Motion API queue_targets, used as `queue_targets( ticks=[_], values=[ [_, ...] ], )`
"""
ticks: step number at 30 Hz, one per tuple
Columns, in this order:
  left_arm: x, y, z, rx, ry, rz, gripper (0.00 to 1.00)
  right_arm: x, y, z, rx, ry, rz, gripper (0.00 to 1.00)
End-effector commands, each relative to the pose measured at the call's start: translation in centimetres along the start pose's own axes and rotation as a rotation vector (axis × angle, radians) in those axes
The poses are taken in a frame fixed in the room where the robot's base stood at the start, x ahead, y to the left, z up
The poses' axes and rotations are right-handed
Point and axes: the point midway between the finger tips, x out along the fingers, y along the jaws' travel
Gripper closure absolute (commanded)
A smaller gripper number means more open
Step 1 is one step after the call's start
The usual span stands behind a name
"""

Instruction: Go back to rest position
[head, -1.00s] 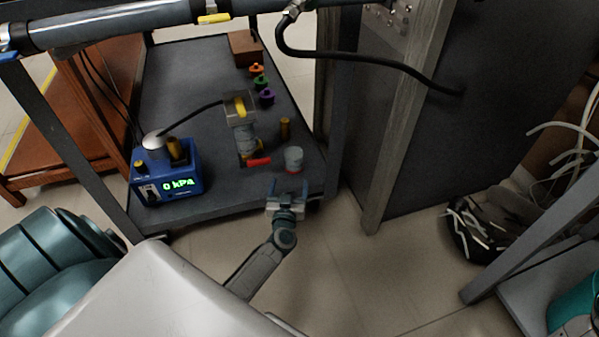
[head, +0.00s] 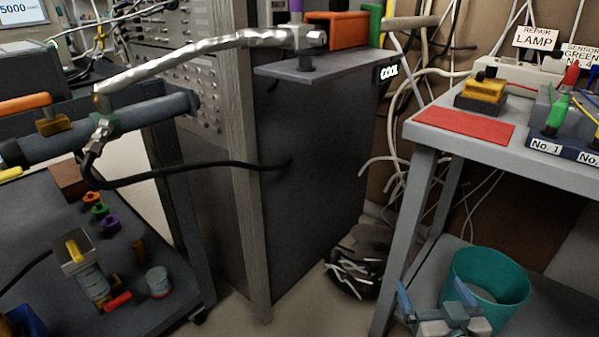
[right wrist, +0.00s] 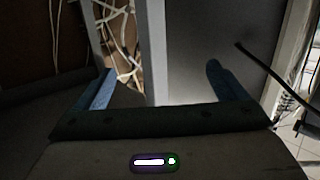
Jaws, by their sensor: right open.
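My right gripper (head: 435,299) is at the bottom right of the head view, in front of the teal bin (head: 512,280). In the right wrist view, its two blue fingers (right wrist: 162,85) stand wide apart with nothing held between them. Beyond them show a pale upright post (right wrist: 153,50), a grey panel (right wrist: 205,45) and white cables (right wrist: 122,30). My left gripper is not in view.
A grey table (head: 420,135) with a red mat (head: 463,125) stands at the right. A dark cabinet (head: 310,150) fills the middle. A cart (head: 160,312) with small coloured parts is at the lower left. A black bag of cables (head: 355,265) lies on the floor.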

Motion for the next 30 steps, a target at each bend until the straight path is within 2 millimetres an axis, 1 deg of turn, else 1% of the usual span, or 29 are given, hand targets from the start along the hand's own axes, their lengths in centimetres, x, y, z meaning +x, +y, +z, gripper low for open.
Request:
queue_targets(
  ticks=[1, 3, 5, 6, 9, 12, 15, 17, 18, 19, 20, 21, 30],
  values=[
    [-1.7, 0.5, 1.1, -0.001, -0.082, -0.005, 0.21, -1.0, 0.1, 3.9, -0.015, -0.148, -0.004, 0.08],
    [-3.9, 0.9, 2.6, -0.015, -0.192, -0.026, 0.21, -2.7, 0.3, 8.4, -0.031, -0.331, -0.007, 0.08],
    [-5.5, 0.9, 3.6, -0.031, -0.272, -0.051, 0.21, -4.3, 0.6, 11.4, -0.043, -0.463, -0.009, 0.08],
    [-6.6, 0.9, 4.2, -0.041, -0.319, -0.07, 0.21, -5.4, 0.7, 13.2, -0.05, -0.54, -0.009, 0.08],
    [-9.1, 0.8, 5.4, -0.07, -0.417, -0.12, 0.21, -8.2, 1.1, 16.6, -0.065, -0.707, -0.009, 0.08],
    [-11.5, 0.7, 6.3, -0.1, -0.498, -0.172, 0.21, -10.9, 1.4, 19.4, -0.08, -0.851, -0.008, 0.08],
    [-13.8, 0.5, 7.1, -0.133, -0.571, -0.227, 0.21, -13.7, 1.8, 21.6, -0.092, -0.984, -0.007, 0.08],
    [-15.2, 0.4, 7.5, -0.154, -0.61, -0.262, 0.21, -15.3, 2.0, 22.7, -0.1, -1.061, -0.006, 0.08],
    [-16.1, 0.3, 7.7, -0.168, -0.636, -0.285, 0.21, -16.5, 2.2, 23.4, -0.106, -1.111, -0.005, 0.08],
    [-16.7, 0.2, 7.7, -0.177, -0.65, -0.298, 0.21, -17.0, 2.3, 23.5, -0.108, -1.137, -0.004, 0.08],
    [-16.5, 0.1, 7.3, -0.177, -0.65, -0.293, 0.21, -16.6, 2.3, 22.9, -0.106, -1.129, -0.003, 0.08],
    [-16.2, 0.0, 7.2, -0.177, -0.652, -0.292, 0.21, -16.2, 2.4, 22.9, -0.105, -1.129, -0.003, 0.08],
    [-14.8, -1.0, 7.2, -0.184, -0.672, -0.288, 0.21, -14.7, 2.8, 23.4, -0.099, -1.149, 0.0, 0.08]
  ],
)
